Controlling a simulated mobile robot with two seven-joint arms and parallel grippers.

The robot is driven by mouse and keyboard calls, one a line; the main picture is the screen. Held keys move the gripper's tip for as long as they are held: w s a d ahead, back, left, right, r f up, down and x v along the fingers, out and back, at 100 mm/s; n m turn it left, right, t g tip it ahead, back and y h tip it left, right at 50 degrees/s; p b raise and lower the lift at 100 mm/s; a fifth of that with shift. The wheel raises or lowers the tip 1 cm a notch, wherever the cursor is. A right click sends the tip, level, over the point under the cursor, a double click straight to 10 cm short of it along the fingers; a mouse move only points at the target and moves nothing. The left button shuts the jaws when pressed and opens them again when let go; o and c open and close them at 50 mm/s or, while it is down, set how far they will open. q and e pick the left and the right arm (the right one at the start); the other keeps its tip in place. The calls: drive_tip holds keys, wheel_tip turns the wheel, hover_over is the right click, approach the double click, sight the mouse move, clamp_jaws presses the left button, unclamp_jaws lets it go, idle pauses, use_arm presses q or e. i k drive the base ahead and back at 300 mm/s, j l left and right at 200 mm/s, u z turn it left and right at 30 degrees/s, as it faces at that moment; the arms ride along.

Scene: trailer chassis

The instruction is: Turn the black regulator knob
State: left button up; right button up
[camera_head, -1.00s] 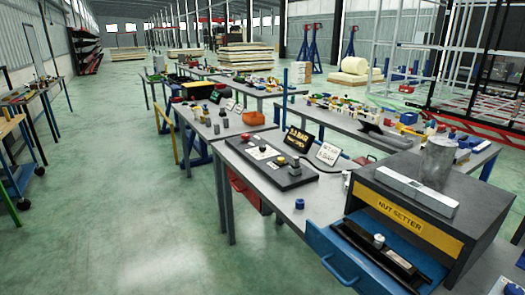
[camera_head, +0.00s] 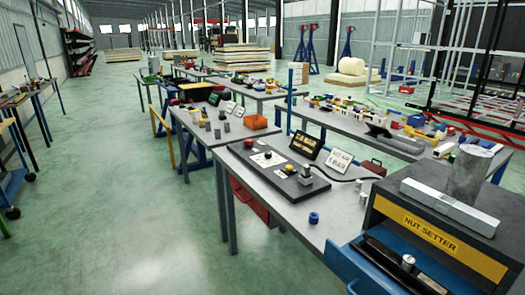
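A dark control panel (camera_head: 240,161) lies on the nearest grey table. It carries a red button (camera_head: 248,143) at its far left end and small yellow-and-black parts (camera_head: 287,169) near its right end. A grey and black upright piece (camera_head: 306,175) stands at the panel's near right end; it is too small to tell whether this is the black regulator knob. Neither of my grippers is in view.
A dark cabinet with a yellow "NUT SETTER" label (camera_head: 430,231) and an open blue drawer (camera_head: 362,272) stands at right. A blue cap (camera_head: 313,217) and small grey cylinders (camera_head: 363,199) sit on the table. The green floor (camera_head: 110,210) at left is clear.

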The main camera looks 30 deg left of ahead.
sight(268, 155)
drive_tip(key=i+j, duration=0.2)
drive_tip(key=j, duration=0.2)
drive_tip(key=i+j, duration=0.2)
drive_tip(key=j, duration=0.25)
drive_tip(key=i+j, duration=0.15)
drive_tip(key=j, duration=0.25)
drive_tip(key=i+j, duration=0.2)
drive_tip(key=j, duration=0.25)
drive_tip(key=i+j, duration=0.2)
drive_tip(key=j, duration=0.2)
drive_tip(key=i+j+u, duration=0.1)
drive_tip(key=j, duration=0.35)
drive_tip(key=i, duration=0.1)
